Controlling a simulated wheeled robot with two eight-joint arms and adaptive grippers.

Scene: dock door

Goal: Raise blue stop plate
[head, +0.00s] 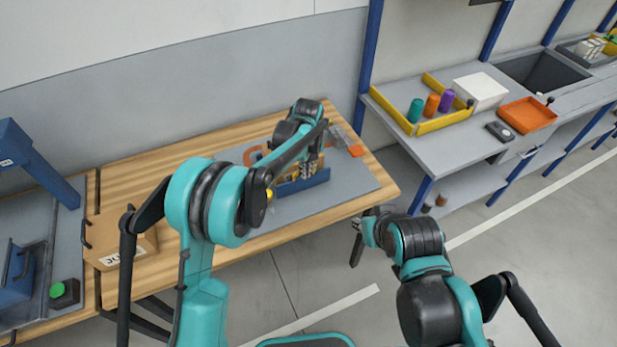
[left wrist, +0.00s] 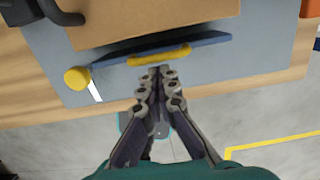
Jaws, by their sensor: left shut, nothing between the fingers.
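The blue stop plate (left wrist: 205,41) stands along the near side of a cardboard box in the left wrist view, with a yellow handle (left wrist: 160,54) on its near face. In the head view the plate (head: 305,183) shows on the grey mat, partly behind my left arm. My left gripper (left wrist: 161,72) is shut and empty, its fingertips just short of the yellow handle; I cannot tell whether they touch.
A yellow knob (left wrist: 77,78) sits left of the plate. The cardboard box (left wrist: 140,22) stands close behind it. The wooden table (head: 150,180) has another carton (head: 125,247) at left. A side bench (head: 450,140) holds a yellow tray and coloured cylinders.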

